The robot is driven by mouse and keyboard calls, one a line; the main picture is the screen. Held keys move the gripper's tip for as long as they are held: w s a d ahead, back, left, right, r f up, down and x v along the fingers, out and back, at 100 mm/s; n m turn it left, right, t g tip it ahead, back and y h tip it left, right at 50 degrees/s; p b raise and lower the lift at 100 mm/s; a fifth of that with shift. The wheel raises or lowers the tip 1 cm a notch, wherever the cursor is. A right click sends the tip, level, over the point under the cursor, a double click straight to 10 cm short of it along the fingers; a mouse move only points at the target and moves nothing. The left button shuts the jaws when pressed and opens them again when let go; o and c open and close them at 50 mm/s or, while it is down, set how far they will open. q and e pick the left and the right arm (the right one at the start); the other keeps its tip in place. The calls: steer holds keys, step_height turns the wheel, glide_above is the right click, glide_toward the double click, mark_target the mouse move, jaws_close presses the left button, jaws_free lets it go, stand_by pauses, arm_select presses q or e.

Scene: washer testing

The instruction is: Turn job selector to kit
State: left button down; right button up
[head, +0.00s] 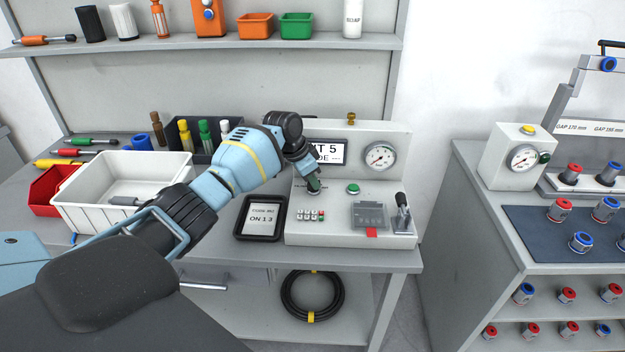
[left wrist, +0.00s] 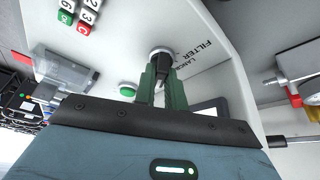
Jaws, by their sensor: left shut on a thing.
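The job selector is a dark knob on a round pale base on the grey test console (head: 340,235). In the left wrist view the knob (left wrist: 159,73) sits between the green fingers of my left gripper (left wrist: 162,80), which is shut on it. The labels "LANCE" and "FILTER" show beside the knob; other position labels are hidden, so I cannot tell where it points. In the head view my left gripper (head: 313,185) reaches down to the console's left part and covers most of the selector. My right gripper is not in view.
The console carries a partly hidden display (head: 331,152), a gauge (head: 380,155), a green button (head: 353,188), numbered keys (head: 310,215), a clear cover (head: 370,214) and a lever (head: 402,208). A framed card (head: 237,217) and a white bin (head: 75,205) lie left of it.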

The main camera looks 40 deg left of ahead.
mark_target(304, 194)
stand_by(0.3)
arm_select(q)
steer(key=c, duration=1.5)
jaws_free()
steer(key=shift+o, duration=0.2)
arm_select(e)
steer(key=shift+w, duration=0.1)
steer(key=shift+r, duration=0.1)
arm_select(q)
steer(key=shift+s+a+r, duration=0.1)
steer(key=shift+r, duration=0.4)
steer(key=p+v, duration=0.1)
steer(key=v, duration=0.5)
steer(key=shift+s+r, duration=0.2)
steer(key=shift+r, duration=0.15)
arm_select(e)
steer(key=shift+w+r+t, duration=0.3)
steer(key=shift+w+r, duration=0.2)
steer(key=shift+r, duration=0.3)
arm_select(q)
steer(key=shift+a, duration=0.1)
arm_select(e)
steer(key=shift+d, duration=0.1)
